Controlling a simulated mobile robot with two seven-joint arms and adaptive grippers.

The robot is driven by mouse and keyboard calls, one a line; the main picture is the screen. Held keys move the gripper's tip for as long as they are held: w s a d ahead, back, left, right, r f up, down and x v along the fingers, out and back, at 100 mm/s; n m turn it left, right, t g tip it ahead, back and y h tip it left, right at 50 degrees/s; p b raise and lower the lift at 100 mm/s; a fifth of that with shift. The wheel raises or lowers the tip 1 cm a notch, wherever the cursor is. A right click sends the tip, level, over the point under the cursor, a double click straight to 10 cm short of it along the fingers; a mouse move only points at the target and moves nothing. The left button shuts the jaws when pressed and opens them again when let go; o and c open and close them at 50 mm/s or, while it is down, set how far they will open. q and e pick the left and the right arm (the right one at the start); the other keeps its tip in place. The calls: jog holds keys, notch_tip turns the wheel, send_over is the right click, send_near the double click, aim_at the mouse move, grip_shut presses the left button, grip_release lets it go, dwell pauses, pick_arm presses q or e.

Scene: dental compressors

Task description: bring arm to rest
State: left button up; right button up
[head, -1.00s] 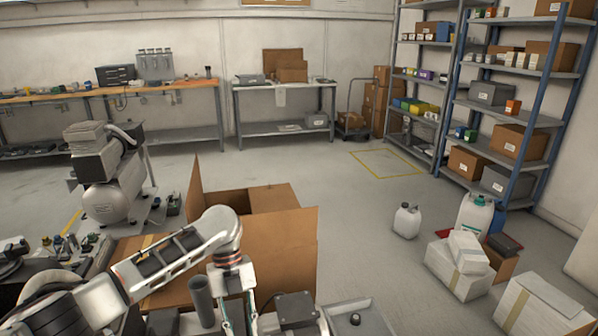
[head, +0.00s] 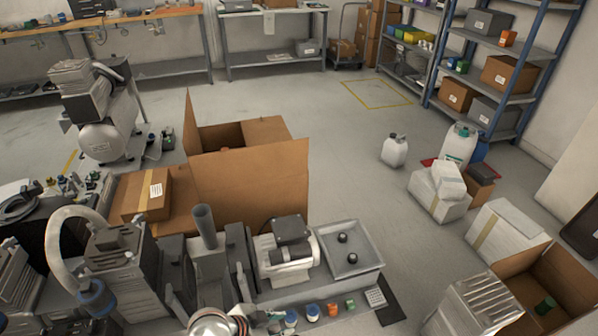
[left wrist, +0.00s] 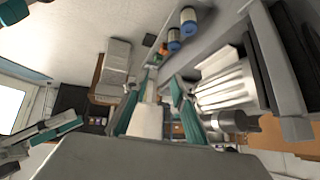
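My left gripper (left wrist: 158,103) shows in the left wrist view with its two teal-padded fingers apart. I see nothing clearly held between them. In the head view only a rounded silver part of my left arm (head: 217,323) shows at the bottom edge, in front of the bench; the fingertips are not clear there. Teal and black parts at the left of the left wrist view look like my right gripper (left wrist: 45,135); whether it is open or shut is unclear.
A compressor unit (head: 285,252) and a grey tray (head: 350,262) stand on the near bench, with small coloured caps (head: 312,312) in front. An open cardboard box (head: 250,185) stands behind. An open carton (head: 565,275) is at right. The middle floor is clear.

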pick_arm(q)
jog(key=s+a+r+n+t+y+p, duration=0.1)
jog(key=s+a+r+n+t+y, duration=0.1)
jog(key=a, duration=0.5)
jog(key=s+a+r+n+t+y+p, duration=0.1)
jog(key=s+a+r+n+t+y, duration=0.1)
jog(key=s+a+n, duration=0.4)
notch_tip(320, 180, up, 2)
jog(key=s+a+t, duration=0.1)
jog(key=s+a, duration=0.1)
jog(key=s, duration=0.1)
jog(key=shift+a+t+p, duration=0.2)
jog(key=shift+t+p, duration=0.15)
jog(key=shift+t, duration=0.05)
pick_arm(e)
jog(key=shift+v, duration=0.8)
jog(key=shift+a, duration=0.15)
